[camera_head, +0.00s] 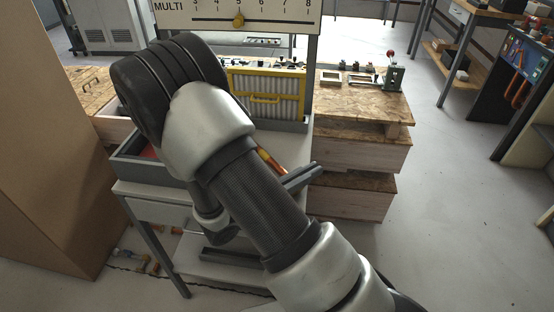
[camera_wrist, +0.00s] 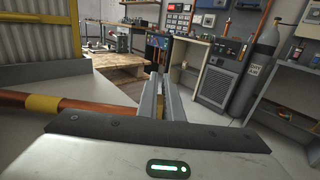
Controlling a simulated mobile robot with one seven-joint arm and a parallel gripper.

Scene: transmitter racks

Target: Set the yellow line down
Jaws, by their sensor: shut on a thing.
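The yellow line is a copper-coloured pipe with a yellow band. It shows in the head view (camera_head: 268,157) just beyond my forearm, over the pale top of a grey cart (camera_head: 291,145). In the wrist view the line (camera_wrist: 85,106) runs from the left edge to my fingers. My gripper (camera_head: 312,172) is at the cart's right side, its two grey fingers close together. In the wrist view my gripper (camera_wrist: 161,92) is shut on the line, which enters from the left. My arm hides much of the cart. I cannot tell whether the line touches the cart top.
A yellow-framed ribbed panel (camera_head: 265,92) stands at the back of the cart. A wooden bench (camera_head: 360,105) with small devices is behind right. A large cardboard-coloured block (camera_head: 45,150) stands at left. Pipe pieces (camera_head: 140,258) lie on the floor. Floor at right (camera_head: 450,210) is clear.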

